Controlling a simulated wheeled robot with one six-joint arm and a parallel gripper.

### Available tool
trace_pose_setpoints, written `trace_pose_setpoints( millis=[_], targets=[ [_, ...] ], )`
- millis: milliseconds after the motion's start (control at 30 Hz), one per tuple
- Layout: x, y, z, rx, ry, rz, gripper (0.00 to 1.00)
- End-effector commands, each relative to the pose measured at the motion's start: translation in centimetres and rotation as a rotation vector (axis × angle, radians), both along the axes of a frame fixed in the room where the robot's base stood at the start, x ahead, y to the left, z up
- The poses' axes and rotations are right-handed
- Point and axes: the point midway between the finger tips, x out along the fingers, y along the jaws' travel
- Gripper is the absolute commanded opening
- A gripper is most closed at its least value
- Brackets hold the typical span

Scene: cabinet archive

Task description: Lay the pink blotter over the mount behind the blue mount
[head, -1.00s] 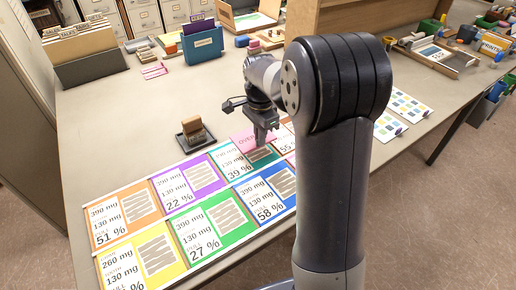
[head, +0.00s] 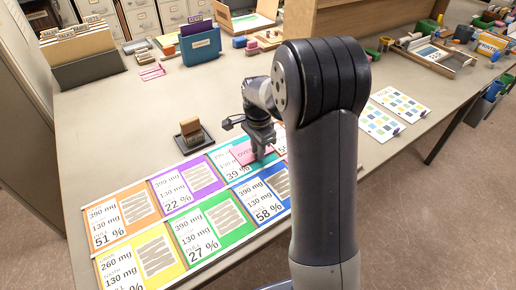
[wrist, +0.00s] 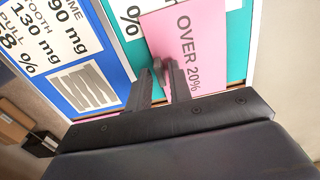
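The pink blotter (head: 243,153), marked "OVER 20%", lies flat or nearly flat over the teal mount (head: 229,172), which is directly behind the blue mount (head: 240,197). In the wrist view, the pink blotter (wrist: 190,40) leaves strips of the teal mount (wrist: 126,65) showing on both sides; the blue mount (wrist: 85,55) is to the left. My gripper (head: 258,152) is low over the blotter. In the wrist view its fingers (wrist: 160,76) close around a small grey part on the blotter. I cannot tell whether the blotter touches the mount.
Orange (head: 119,212), purple (head: 186,181), yellow (head: 139,265) and green (head: 212,225) mounts lie to the left. A stamp on a dark tray (head: 193,135) stands behind them. A blue file box (head: 201,46) is farther back. The table's middle is clear.

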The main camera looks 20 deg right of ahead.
Motion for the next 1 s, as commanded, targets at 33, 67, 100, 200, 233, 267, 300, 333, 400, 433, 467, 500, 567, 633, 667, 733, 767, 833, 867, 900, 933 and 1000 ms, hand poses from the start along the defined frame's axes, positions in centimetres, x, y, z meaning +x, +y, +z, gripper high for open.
trace_pose_setpoints(
  millis=[33,67,100,200,233,267,300,333,400,433,467,500,567,633,667,733,767,833,867,900,933,1000],
  targets=[
    [0.0,0.0,0.0,0.000,0.000,0.000,0.24],
    [0.0,0.0,0.0,0.000,0.000,0.000,0.27],
    [0.0,0.0,0.0,0.000,0.000,0.000,0.28],
    [0.0,0.0,0.0,0.000,0.000,0.000,0.28],
    [0.0,0.0,0.0,0.000,0.000,0.000,0.28],
    [0.0,0.0,0.0,0.000,0.000,0.000,0.28],
    [0.0,0.0,0.1,0.000,0.000,0.000,0.28],
    [0.0,0.0,0.2,0.000,0.000,0.000,0.28],
    [0.0,0.0,0.6,0.000,-0.001,0.000,0.28],
    [0.1,0.0,0.8,0.000,-0.003,0.000,0.28],
    [0.1,0.0,1.1,0.000,-0.003,0.000,0.28],
    [0.1,0.0,1.7,0.000,-0.003,0.000,0.28],
    [0.1,0.0,2.9,0.000,-0.005,0.000,0.28],
    [0.1,0.0,4.5,0.000,-0.006,0.000,0.28],
    [0.1,0.0,5.2,0.000,-0.006,0.000,0.28],
    [0.1,0.0,6.7,0.000,-0.005,0.000,0.28],
    [0.1,0.0,7.4,0.000,-0.006,0.000,0.28],
    [0.1,0.0,8.8,0.000,-0.004,0.000,0.28],
    [0.1,0.0,9.3,0.000,-0.005,0.000,0.28],
    [0.1,0.0,10.0,0.000,-0.004,0.000,0.28],
    [0.1,0.0,10.4,0.000,-0.004,0.000,0.28],
    [0.1,0.0,11.3,0.000,-0.003,0.000,0.28]
  ],
)
